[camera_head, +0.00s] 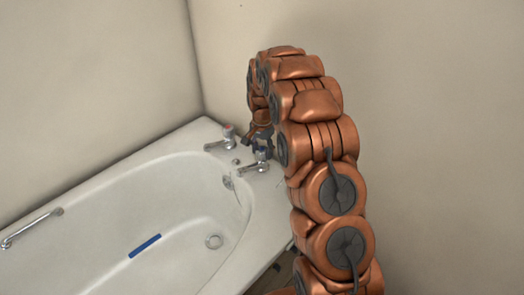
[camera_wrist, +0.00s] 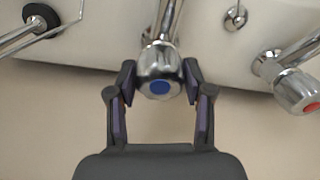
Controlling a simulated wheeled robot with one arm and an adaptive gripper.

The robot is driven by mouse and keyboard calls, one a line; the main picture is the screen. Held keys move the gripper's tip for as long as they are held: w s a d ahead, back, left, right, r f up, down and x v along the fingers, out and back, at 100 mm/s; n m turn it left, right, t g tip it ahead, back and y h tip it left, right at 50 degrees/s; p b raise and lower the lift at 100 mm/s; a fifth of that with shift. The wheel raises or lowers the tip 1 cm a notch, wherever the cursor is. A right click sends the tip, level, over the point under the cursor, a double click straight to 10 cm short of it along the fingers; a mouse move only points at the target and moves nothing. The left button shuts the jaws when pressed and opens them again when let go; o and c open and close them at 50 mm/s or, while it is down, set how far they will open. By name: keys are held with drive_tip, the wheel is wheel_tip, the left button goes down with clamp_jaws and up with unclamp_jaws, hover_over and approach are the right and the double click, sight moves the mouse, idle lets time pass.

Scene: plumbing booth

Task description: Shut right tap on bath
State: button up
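My gripper (camera_head: 262,139) shows small and partly hidden behind my arm in the head view. Its fingers are apart, one on each side of the tap head; I cannot tell whether they touch it.
The red-capped tap (camera_head: 228,131) stands close by, to the left; in the wrist view it is at the right (camera_wrist: 300,92). Walls close in the bath's corner. A grab rail (camera_head: 32,228) is on the bath's left rim.

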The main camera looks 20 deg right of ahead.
sight(262, 148)
drive_tip(key=o, duration=0.4)
wheel_tip(262, 148, up, 12)
idle(0.7)
